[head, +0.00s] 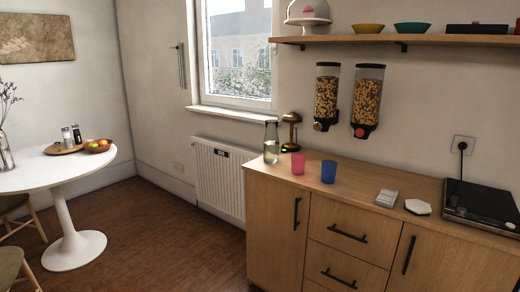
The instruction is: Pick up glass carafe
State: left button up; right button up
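The glass carafe (271,143) stands upright near the left end of the wooden counter (345,187). It is clear glass with a darker top. A pink cup (298,164) stands just to its right, and a brass-coloured lamp (291,132) stands behind it to the right. The carafe's front is not covered by anything. Neither of my grippers shows in the head view.
A blue cup (328,171), a small pale stack (387,198) and a white hexagonal piece (418,207) lie along the counter. A black hob-like appliance (482,208) is at right. Cereal dispensers (367,100) hang above. Open floor (165,230) lies left, before a round table (60,172).

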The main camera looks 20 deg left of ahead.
aim_at(271, 142)
jog(key=u, duration=0.65)
jog(key=i, duration=0.8)
jog(key=u, duration=0.4)
jog(key=i, duration=0.85)
jog(key=z, duration=0.5)
